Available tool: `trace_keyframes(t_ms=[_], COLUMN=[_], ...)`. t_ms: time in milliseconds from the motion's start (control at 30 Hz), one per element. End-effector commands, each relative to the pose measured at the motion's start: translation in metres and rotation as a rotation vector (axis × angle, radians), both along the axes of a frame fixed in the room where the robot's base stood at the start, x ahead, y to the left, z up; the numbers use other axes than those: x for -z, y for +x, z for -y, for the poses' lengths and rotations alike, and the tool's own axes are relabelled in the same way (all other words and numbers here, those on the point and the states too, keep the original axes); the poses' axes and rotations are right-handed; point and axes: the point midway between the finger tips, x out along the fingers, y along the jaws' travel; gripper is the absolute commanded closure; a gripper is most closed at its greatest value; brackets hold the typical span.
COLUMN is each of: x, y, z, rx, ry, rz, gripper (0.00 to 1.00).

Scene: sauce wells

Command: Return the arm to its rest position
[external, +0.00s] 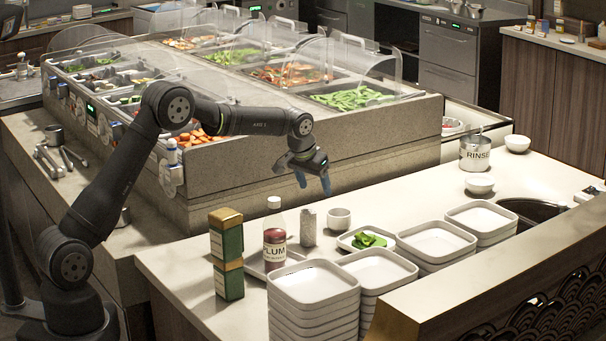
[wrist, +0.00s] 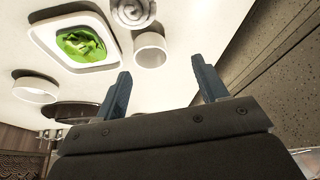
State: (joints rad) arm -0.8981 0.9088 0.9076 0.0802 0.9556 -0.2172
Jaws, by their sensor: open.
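My gripper (external: 314,180) hangs from my arm above the pale counter, in front of the stone side of the food bar. Its two blue fingers point down, stand apart and hold nothing. In the wrist view my gripper (wrist: 160,88) also shows its fingers spread, with empty space between them. The counter below it holds a small white cup (external: 339,219), a grey rolled item (external: 308,228) and a square white dish with green leaves (external: 347,241). The gripper touches none of these.
A PLUM bottle (external: 274,240) stands on a tray beside stacked green boxes (external: 227,255). Stacks of square white dishes (external: 313,283) line the counter front. Clear lids (external: 362,60) rise over the food bar.

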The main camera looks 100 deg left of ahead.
Motion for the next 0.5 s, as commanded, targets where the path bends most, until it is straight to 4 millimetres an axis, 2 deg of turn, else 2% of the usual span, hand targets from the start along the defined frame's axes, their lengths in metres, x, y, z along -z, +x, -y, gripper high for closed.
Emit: trace_keyframes(t_ms=[333,500], x=[-0.003,0.017], y=[0.0,-0.017], z=[-0.029,-0.057], rx=[-0.249,-0.25], ry=[0.017,0.015], rz=[0.005,0.003], gripper=[0.34,0.34])
